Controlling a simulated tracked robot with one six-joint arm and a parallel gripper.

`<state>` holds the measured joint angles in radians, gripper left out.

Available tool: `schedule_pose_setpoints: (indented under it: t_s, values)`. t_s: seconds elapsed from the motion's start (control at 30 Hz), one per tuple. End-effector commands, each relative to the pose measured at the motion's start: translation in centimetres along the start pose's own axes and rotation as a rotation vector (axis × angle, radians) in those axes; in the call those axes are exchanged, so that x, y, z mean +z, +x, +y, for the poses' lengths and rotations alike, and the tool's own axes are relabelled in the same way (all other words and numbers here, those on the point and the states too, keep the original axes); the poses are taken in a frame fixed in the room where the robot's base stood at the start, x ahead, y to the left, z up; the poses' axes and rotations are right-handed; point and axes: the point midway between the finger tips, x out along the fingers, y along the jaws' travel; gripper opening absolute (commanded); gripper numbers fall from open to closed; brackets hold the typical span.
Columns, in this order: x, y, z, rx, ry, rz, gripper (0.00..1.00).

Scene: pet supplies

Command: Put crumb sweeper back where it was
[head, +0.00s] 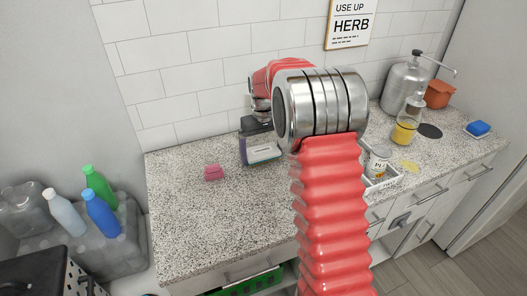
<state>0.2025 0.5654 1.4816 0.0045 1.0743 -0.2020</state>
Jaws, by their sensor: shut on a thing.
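My arm reaches over the speckled counter (200,220), and its red sleeve and steel joint cover much of the middle of the head view. My gripper (250,135) shows as a dark part left of the steel joint, pointing down. It is shut on a small purple and pale grey thing (263,154), which looks like the crumb sweeper. The arm partly hides this thing, and I cannot tell whether it touches the counter.
A pink block (214,172) lies left of the gripper. A white tray (390,182) with a can (378,160) stands right of my arm. Farther right are a yellow-filled jar (404,130), a steel dispenser (402,88) and a blue sponge (479,128). The counter's front left is clear.

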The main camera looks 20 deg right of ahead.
Motion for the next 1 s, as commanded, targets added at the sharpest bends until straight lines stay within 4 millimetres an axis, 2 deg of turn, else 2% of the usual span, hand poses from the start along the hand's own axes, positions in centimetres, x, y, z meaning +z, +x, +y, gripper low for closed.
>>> schedule_pose_setpoints:
  t_s: [0.27,0.3,0.37,0.77,0.87,1.0]
  values:
    - [0.1,1.2,0.0,0.0,0.0,-0.006,0.57]
    - [0.2,1.3,0.0,0.0,0.0,-0.007,0.95]
    - [0.2,1.4,0.0,0.0,0.0,-0.008,0.99]
    - [0.1,0.7,-0.1,-0.001,0.0,-0.008,1.0]
    - [0.1,-0.3,-0.1,-0.001,0.0,-0.008,1.0]
    - [0.0,-2.7,-0.1,0.0,0.0,-0.003,1.0]
